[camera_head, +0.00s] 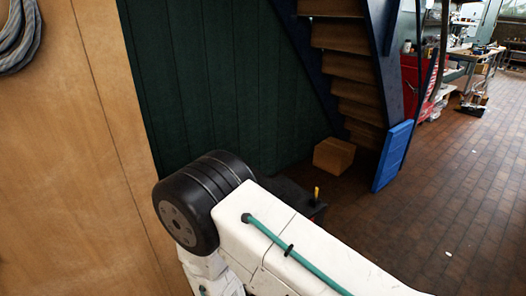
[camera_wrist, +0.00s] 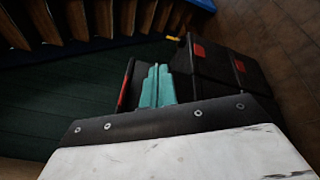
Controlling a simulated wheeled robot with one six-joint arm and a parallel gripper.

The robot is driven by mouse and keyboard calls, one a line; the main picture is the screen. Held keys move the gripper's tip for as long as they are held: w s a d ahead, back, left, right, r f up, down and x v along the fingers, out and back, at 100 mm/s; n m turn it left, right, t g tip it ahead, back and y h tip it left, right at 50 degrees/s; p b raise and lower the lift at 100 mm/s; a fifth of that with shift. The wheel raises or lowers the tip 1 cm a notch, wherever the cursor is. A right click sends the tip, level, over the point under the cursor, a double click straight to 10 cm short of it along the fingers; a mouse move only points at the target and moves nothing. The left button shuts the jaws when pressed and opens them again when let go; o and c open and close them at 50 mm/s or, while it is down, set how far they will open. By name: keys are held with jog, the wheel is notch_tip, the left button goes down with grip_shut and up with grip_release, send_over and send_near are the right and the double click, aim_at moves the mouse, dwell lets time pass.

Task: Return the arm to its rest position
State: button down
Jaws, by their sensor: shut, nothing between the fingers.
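My arm, white with a black joint and a green hose, crosses the lower middle of the head view. My gripper does not show there. In the wrist view the teal fingers of my gripper (camera_wrist: 157,87) stand side by side, shut, with nothing seen between them. They point toward the dark green floor or wall area, and a white and black bolted part fills the bottom of that view.
A black case with red parts (camera_wrist: 212,62) is close to the fingers; whether they touch is unclear. Wooden stairs (camera_head: 345,72), a cardboard box (camera_head: 333,155) and a blue panel (camera_head: 392,156) stand behind. A wooden wall (camera_head: 75,150) is at left. Brick floor (camera_head: 455,200) at right is mostly clear.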

jog(key=s+d+r+m+g+h, duration=0.2)
jog(key=d+r+m+g+h, duration=0.25)
jog(key=d+r+g, duration=0.55)
jog(key=s+d+r+m+g+y, duration=0.1)
jog(key=s+d+r+m+y, duration=0.3)
jog(key=r, duration=0.5)
jog(key=s+d+r+m+g+y, duration=0.1)
jog(key=s+d+r+m+y, duration=0.3)
jog(key=s+r, duration=0.4)
jog(key=s+d+r+m+g+y, duration=0.1)
jog(key=s+d+r+m+y, duration=0.3)
jog(key=s+r, duration=0.3)
notch_tip(320, 180, up, 5)
jog(key=shift+d+f+m+g+y, duration=0.2)
jog(key=shift+m+g+y, duration=0.1)
jog(key=shift+m+y, duration=0.5)
jog(key=shift+s, duration=0.1)
